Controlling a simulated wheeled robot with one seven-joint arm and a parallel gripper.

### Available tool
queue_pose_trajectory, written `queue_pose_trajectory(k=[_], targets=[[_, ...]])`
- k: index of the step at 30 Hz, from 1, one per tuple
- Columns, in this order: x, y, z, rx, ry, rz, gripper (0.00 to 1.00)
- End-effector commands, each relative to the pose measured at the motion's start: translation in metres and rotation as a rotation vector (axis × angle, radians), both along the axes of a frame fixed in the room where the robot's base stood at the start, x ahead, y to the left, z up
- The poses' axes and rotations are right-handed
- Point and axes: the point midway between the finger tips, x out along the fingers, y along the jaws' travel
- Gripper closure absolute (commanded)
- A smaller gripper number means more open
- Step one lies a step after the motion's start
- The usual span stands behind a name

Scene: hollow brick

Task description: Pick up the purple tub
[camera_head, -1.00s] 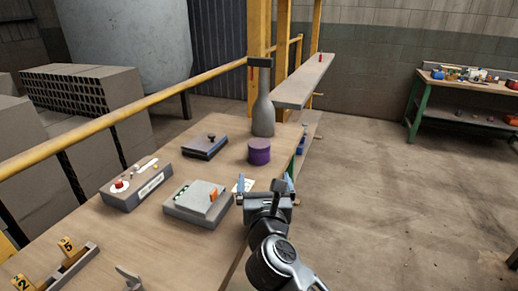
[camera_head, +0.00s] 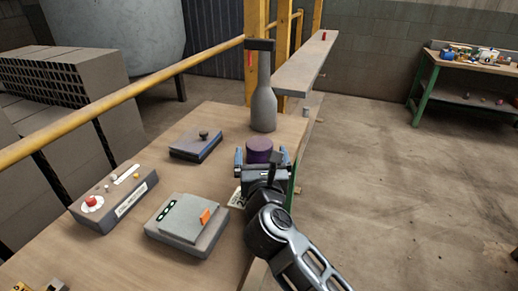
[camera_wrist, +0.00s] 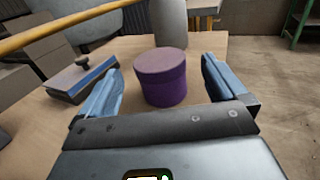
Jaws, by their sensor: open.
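The purple tub (camera_head: 259,147) is a short round container with a lid, standing upright on the wooden table near its far right edge. In the wrist view the purple tub (camera_wrist: 162,78) shows ahead, centred between the two blue fingers and a little beyond the palm. My gripper (camera_head: 260,157) is open, low over the table on the near side of the tub. In the wrist view the fingers of my gripper (camera_wrist: 160,85) are spread wide, with a gap on each side of the tub. In the head view the gripper hides the tub's lower part.
A grey bottle (camera_head: 264,108) stands just behind the tub. A dark box with a knob (camera_head: 196,145) lies to the left. A grey device with an orange switch (camera_head: 187,225) and a control box (camera_head: 114,198) are nearer. A yellow rail (camera_head: 120,103) runs along the left.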

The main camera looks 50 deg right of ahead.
Motion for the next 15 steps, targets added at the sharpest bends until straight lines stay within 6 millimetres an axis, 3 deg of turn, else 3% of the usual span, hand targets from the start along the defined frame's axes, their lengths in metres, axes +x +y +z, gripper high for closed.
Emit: queue_pose_trajectory(k=[15], targets=[[0.045,-0.044,-0.003,0.001,-0.001,-0.002,0.02]])
